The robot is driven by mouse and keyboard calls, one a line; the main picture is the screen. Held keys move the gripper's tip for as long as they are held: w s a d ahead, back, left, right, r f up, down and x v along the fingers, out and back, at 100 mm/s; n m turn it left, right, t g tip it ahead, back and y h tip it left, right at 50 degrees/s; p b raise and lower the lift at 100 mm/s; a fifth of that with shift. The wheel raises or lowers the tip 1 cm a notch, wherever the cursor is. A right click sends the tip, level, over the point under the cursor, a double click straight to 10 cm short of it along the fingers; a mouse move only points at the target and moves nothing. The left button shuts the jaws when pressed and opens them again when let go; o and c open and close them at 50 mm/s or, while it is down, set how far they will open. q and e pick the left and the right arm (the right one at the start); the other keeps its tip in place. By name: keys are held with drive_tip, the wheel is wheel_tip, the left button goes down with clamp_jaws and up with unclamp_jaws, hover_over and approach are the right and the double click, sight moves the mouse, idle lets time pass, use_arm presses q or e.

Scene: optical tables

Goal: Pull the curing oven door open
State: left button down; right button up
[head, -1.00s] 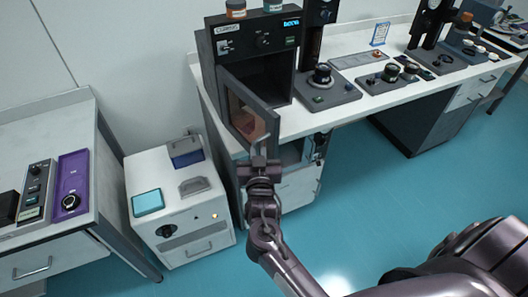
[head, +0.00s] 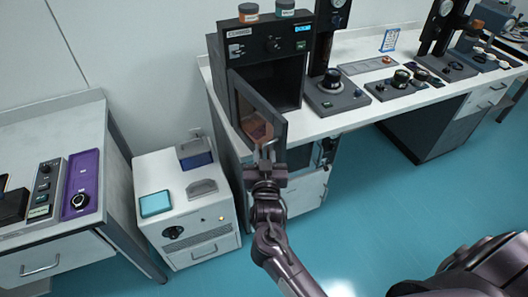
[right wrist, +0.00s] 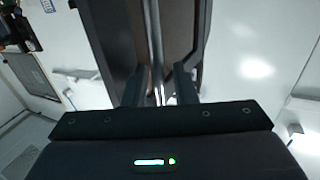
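The curing oven (head: 268,45) is a dark box on the white bench. Its door (head: 257,112) stands part way open, swung out toward me, with a tinted window and a pale upright bar handle (head: 268,152). My right gripper (head: 266,166) is at this handle, in front of the door. In the right wrist view the handle (right wrist: 154,45) runs between the two fingers of the gripper (right wrist: 158,88), which look closed around it; the exact contact is hard to see. The dark door fills the top middle there. My left gripper is not in view.
Two small jars (head: 248,12) stand on the oven. A white cabinet (head: 187,215) with a teal pad stands on the floor at left, beside another bench (head: 50,130). Instruments (head: 331,90) line the bench right of the oven. Teal floor (head: 370,215) is clear at right.

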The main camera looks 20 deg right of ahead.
drive_tip(key=b+v, duration=0.2)
drive_tip(key=v, duration=0.5)
drive_tip(key=shift+s+a, duration=0.15)
drive_tip(key=shift+s, duration=0.05)
